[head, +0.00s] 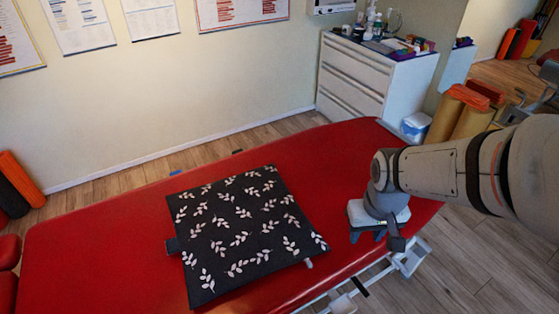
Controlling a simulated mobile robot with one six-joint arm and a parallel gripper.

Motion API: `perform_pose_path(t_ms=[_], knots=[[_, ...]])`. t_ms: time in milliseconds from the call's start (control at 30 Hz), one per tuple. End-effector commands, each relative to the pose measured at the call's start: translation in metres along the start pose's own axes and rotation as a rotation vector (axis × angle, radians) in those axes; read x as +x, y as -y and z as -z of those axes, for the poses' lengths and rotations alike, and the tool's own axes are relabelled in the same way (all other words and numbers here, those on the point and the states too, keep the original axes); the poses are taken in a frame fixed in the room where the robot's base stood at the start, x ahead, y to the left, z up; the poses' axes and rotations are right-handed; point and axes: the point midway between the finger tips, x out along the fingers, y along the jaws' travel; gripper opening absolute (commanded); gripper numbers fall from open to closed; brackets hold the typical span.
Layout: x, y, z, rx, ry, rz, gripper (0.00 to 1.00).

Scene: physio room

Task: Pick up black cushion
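The black cushion (238,230) lies flat on the red treatment table (110,245). It is square, with a pattern of pale leaf sprigs. Small tabs show at its left and lower right edges. My gripper (368,238) hangs over the right part of the table, to the right of the cushion and apart from it. Its dark fingers point down with a gap between them, and nothing shows between them.
A white drawer cabinet (352,82) with bottles and small items on top stands behind the table. Orange and tan rolls (460,110) stand at the right. The red table top around the cushion is bare. Wooden floor (130,186) shows behind it.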

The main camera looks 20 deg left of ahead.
Motion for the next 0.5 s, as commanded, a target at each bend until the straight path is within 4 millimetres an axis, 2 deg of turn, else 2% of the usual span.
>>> perform_pose_path(t_ms=[33,200,333,500], knots=[[0.019,0.019,0.010,-0.067,0.026,0.007,0.38],[0.069,0.070,0.030,-0.236,0.070,0.020,0.38],[0.094,0.097,0.034,-0.316,0.090,0.025,0.38],[0.112,0.110,0.035,-0.357,0.100,0.027,0.38]])
